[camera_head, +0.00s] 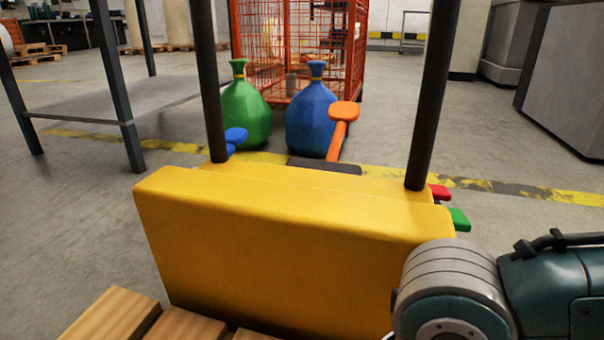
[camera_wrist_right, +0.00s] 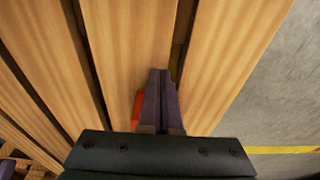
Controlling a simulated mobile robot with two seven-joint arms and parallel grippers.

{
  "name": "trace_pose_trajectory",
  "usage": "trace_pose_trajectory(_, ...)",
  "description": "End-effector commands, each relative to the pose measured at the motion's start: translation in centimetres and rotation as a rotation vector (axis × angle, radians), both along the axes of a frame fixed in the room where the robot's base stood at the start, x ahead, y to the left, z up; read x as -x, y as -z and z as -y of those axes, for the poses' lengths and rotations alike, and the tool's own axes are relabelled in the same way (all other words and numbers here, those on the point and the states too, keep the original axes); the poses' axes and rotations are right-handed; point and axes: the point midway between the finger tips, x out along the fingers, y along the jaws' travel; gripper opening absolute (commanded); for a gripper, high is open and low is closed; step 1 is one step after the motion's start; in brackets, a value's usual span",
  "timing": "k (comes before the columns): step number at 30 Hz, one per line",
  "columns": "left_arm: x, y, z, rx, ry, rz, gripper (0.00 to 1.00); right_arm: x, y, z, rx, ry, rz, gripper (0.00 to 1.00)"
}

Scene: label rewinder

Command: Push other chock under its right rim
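My right gripper (camera_wrist_right: 159,75) shows in the right wrist view, with its dark fingers pressed together over pale wooden slats (camera_wrist_right: 128,45). A small orange-red piece (camera_wrist_right: 138,108) shows at the left side of the fingers, partly hidden behind them; I cannot tell whether it is a chock or whether the fingers touch it. No chock or rim is clearly visible in the head view. There, part of my right arm (camera_head: 455,290) is at the bottom right, and its gripper is hidden. My left gripper is in neither view.
A large yellow body (camera_head: 290,255) with two dark posts (camera_head: 433,95) fills the middle of the head view. Wooden slats (camera_head: 113,313) lie at its lower left. Green (camera_head: 245,112) and blue (camera_head: 311,120) sacks stand behind it, before an orange wire cage (camera_head: 262,45).

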Motion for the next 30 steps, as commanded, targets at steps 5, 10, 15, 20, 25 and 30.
trace_pose_trajectory(5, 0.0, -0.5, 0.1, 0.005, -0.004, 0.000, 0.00, 0.5, -0.1, -0.2, -0.002, -0.001, -0.002, 0.00)
trace_pose_trajectory(10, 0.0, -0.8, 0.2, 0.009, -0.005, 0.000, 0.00, 0.9, -0.1, -0.3, -0.001, -0.001, -0.001, 0.00)
trace_pose_trajectory(15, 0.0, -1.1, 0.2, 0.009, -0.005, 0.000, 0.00, 1.3, -0.1, -0.4, -0.002, -0.001, -0.002, 0.00)
trace_pose_trajectory(20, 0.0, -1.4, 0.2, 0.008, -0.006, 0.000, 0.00, 1.7, -0.1, -0.5, -0.002, -0.001, -0.003, 0.00)
trace_pose_trajectory(25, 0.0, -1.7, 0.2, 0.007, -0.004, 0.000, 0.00, 2.1, -0.1, -0.6, -0.001, -0.002, -0.001, 0.00)
trace_pose_trajectory(30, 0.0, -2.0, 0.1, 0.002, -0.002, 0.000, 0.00, 2.6, -0.1, -0.7, -0.001, -0.001, -0.002, 0.00)
